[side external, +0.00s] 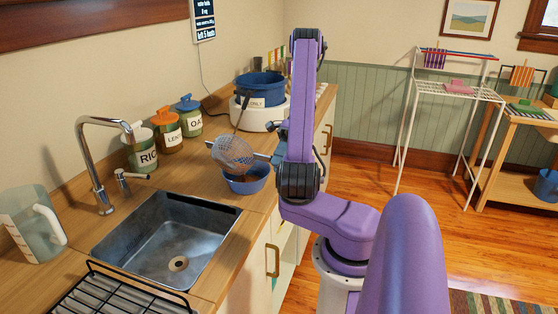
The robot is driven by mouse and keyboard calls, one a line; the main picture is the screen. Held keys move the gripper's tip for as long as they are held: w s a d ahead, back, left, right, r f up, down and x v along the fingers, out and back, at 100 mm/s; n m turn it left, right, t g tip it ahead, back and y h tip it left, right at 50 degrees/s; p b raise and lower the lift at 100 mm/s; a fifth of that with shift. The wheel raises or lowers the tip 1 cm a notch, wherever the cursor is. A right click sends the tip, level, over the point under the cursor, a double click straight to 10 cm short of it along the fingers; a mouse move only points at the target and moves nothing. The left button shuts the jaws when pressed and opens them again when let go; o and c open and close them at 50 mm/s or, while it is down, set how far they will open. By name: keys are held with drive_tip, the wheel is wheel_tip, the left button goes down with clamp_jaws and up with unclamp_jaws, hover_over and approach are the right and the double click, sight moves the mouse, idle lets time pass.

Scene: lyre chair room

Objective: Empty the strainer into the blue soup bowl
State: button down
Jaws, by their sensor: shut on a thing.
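The strainer (232,156) is a round mesh basket with a long dark handle (241,112) slanting up and to the right. It is tilted, and its mesh hangs above the left side of the blue soup bowl (247,184). Any contents of the strainer cannot be made out. The bowl stands on the wooden counter just behind the sink, and its inside is largely hidden. My gripper (264,156) is at the right of the mesh, shut on the strainer. My arm hides much of the gripper, so the exact grip point is unclear.
A metal sink (165,245) lies in front of the bowl, with a tall faucet (92,165) at its left. Several labelled jars (166,130) stand along the wall. A blue pot (262,85) on a white base stands behind. A clear jug (30,225) and wire rack (120,292) are nearer.

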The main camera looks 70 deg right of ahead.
drive_tip(key=shift+d+f+y, duration=0.1)
drive_tip(key=shift+d+y, duration=0.05)
drive_tip(key=shift+y, duration=0.15)
drive_tip(key=shift+s+d+f+y, duration=0.15)
drive_tip(key=shift+d+y, duration=0.25)
drive_tip(key=shift+y, duration=0.3)
drive_tip(key=shift+d+y, duration=0.45)
drive_tip(key=shift+y, duration=0.35)
drive_tip(key=shift+d+f+t+y, duration=0.1)
drive_tip(key=shift+d+t+y, duration=0.3)
drive_tip(key=shift+y, duration=0.4)
